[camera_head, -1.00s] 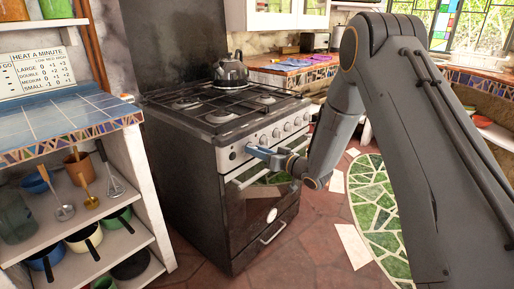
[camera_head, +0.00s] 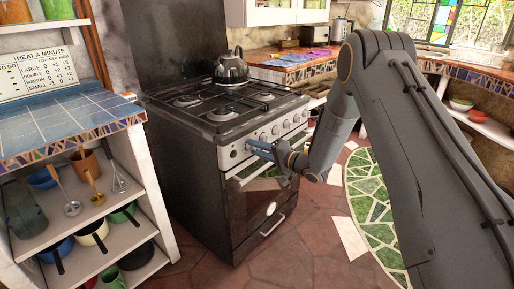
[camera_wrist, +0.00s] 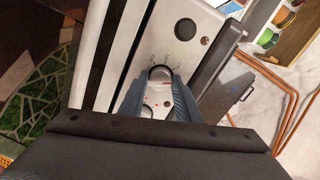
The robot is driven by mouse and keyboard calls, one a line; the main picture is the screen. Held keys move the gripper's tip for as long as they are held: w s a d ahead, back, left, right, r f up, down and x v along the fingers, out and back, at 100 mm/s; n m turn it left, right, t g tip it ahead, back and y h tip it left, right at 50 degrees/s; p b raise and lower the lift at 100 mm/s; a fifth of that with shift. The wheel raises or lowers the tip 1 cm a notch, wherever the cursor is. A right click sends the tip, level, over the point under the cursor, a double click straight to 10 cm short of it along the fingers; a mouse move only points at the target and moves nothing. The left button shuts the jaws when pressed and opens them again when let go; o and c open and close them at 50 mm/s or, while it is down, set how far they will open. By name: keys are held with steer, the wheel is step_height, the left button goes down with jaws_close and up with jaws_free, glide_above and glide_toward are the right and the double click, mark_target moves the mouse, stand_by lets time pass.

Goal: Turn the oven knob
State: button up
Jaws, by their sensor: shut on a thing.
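The oven (camera_head: 215,190) is a steel and black stove with a row of round knobs along its front panel. My gripper (camera_head: 251,145) reaches the left part of this panel from the right. In the wrist view the gripper (camera_wrist: 158,78) has its two blue-grey fingers on either side of one round oven knob (camera_wrist: 160,71), shut on it. Small markings show on the panel around that knob. In the head view the fingers mostly hide it. How far the knob is turned cannot be told.
A kettle (camera_head: 231,68) stands on the hob. More knobs (camera_head: 276,130) sit to the right of the gripper. The oven door handle (camera_head: 250,176) runs just below. A tiled shelf unit (camera_head: 75,125) with pots stands at the left. The floor ahead of the oven is clear.

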steer(key=m, duration=0.5)
steer(key=shift+a+y+p, duration=0.1)
steer(key=shift+y+p, duration=0.2)
steer(key=shift+p, duration=0.1)
stand_by(0.3)
steer(key=o, duration=1)
steer(key=shift+d, duration=0.2)
steer(key=shift+s+d, duration=0.15)
steer(key=shift+d, duration=0.15)
steer(key=v, duration=0.7)
